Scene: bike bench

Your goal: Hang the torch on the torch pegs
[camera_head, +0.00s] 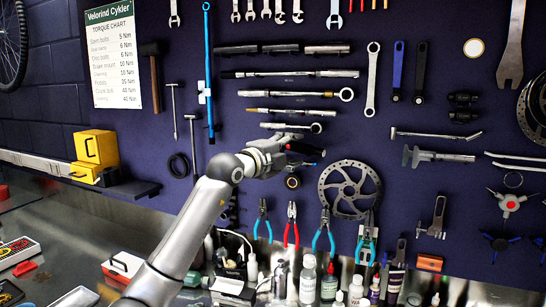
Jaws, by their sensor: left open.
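My left arm reaches up from the bottom to the dark pegboard wall (330,110). My left gripper (296,152) is open close in front of the wall, left of the large brake disc. A short dark object (308,149) with a small bluish and reddish end shows at its fingers. It may be the torch, but it is too small and partly covered by the gripper to be sure. I cannot tell whether it rests on pegs or touches the fingers. The torch pegs cannot be made out. My right gripper is not in view.
A brake disc (350,188) hangs right of the gripper. A dark ring-shaped item (292,182) and several pliers (291,224) hang below, ratchet tools (290,93) above. Bottles (308,278) crowd the bench underneath.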

